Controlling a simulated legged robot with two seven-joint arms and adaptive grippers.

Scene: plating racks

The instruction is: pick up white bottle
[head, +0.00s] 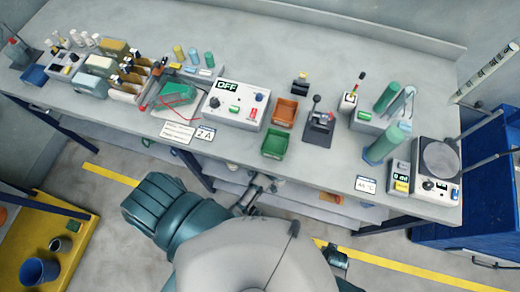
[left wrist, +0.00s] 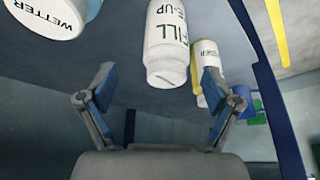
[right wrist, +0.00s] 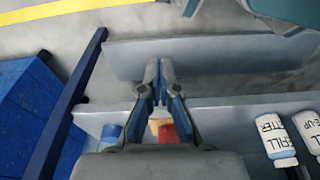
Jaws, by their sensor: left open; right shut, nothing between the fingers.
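In the left wrist view, a white bottle with dark lettering (left wrist: 167,45) shows at the top centre, in line with the gap between the fingers. A second white bottle marked WETTER (left wrist: 45,12) is at the top left, cut by the frame. My left gripper (left wrist: 157,82) is open and empty, with its fingers apart on either side of the central bottle's near end; no contact shows. My right gripper (right wrist: 159,75) is shut and empty. The right wrist view shows two white labelled bottles at the right, one marked WETTER (right wrist: 275,137) and another (right wrist: 310,130).
The workbench (head: 300,165) holds racks and instruments above a lower shelf. A blue cabinet (head: 485,200) is at the right.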

